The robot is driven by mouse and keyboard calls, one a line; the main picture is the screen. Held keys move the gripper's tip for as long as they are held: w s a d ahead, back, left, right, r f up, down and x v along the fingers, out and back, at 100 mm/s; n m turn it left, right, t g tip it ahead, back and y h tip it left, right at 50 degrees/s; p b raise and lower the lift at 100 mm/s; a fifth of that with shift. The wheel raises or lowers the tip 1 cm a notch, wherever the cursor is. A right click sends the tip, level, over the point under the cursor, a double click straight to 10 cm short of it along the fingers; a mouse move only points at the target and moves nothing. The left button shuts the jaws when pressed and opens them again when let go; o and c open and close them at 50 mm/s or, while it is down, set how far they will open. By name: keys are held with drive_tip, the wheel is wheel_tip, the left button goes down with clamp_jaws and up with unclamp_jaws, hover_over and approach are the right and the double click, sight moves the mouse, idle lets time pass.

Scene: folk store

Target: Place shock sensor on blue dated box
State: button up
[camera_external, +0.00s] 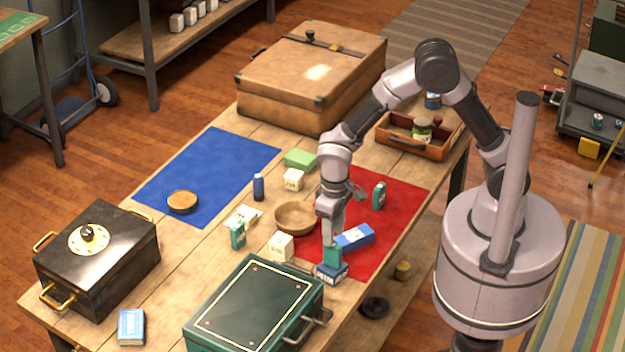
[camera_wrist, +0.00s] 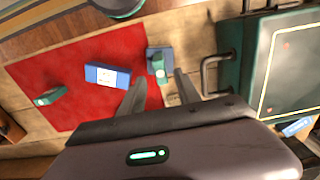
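A small teal block (camera_external: 332,257), which looks like the shock sensor, is on top of a small blue-and-white box (camera_external: 331,274) at the red mat's front edge. In the wrist view the teal block (camera_wrist: 158,68) rests on the blue box (camera_wrist: 154,51). No label or date is readable. My gripper (camera_external: 332,240) is directly above the block, pointing down. In the wrist view my gripper's fingers (camera_wrist: 160,78) are spread, with a gap on each side of the block. Another blue-and-white box (camera_external: 355,238) lies behind on the red mat (camera_external: 400,185).
A green case (camera_external: 255,300) with a handle stands close by at the front. A wooden bowl (camera_external: 296,217) and a cream carton (camera_external: 281,247) are to the left. Another teal box (camera_external: 379,196) stands on the red mat. The blue mat (camera_external: 225,160) is mostly clear.

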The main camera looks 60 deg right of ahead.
wheel_tip(320, 180, up, 4)
drive_tip(key=shift+r+p, duration=0.1)
drive_tip(key=shift+p, duration=0.3)
drive_tip(key=s+d+r+m+t+y, duration=0.1)
drive_tip(key=s+d+r+m+t, duration=0.1)
drive_tip(key=d+r, duration=0.6)
drive_tip(key=s+d+r+m+t, duration=0.1)
drive_tip(key=s+d+r+t, duration=0.1)
drive_tip(key=s+r, duration=0.3)
drive_tip(key=s+d+r+m+t+y, duration=0.1)
drive_tip(key=s+d+r, duration=0.4)
drive_tip(key=s+r, duration=0.1)
drive_tip(key=shift+s+r+t, duration=0.3)
drive_tip(key=shift+s+t, duration=0.1)
drive_tip(key=shift+s, duration=0.25)
